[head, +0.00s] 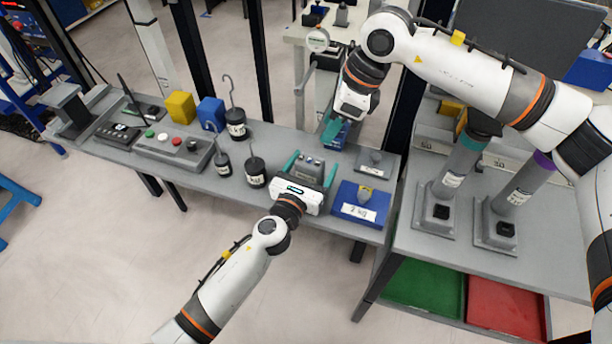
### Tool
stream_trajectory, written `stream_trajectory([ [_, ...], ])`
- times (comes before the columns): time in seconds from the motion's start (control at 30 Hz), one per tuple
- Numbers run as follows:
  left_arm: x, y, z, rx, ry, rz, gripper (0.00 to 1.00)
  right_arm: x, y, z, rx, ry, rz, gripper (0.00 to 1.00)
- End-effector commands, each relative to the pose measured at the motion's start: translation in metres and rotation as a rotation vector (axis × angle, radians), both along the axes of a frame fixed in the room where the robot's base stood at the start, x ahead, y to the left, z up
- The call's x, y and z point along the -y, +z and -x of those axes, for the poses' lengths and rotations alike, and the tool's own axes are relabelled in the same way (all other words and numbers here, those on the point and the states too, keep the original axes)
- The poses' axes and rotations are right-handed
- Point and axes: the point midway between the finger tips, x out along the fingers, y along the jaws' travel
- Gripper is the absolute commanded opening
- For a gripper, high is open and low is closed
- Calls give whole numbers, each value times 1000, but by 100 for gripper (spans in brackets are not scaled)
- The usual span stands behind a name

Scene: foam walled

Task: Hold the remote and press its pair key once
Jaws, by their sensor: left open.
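A grey block with small light spots on top (309,168) stands on the bench near its right end. It may be the remote, but its keys are too small to make out. My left gripper (311,169) is open, with one teal finger on each side of this block; I cannot tell whether they touch it. My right gripper (332,131) points down above the back of the bench, behind the block. Its teal fingers overlap in the view, so its opening is unclear. A blue item (343,132) is partly hidden beside it.
A blue tray labelled 2 kg (359,205) and a grey plate (374,163) lie right of the block. Black hooked weights (255,173) stand to its left. Farther left are a button box (175,146), yellow (180,107) and blue (211,111) blocks.

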Motion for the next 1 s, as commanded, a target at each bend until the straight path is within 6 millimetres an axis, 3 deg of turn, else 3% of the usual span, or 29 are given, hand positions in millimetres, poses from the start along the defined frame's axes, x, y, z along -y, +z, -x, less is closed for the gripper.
stream_trajectory([
  [0.33, 1, 0, -3, 0, 0, -1, 78, 0, 0, 0, 0, 0, 0, 36],
  [0.63, 1, 0, -3, 0, 0, -1, 29, 0, 0, 0, 0, 0, 0, 36],
  [0.87, 1, 0, -3, 0, 0, -1, 28, 0, 0, 0, 0, 0, 0, 0],
  [1.0, 1, 0, -3, -1, 0, -1, 28, 0, 0, 0, 0, 0, 0, 0],
])
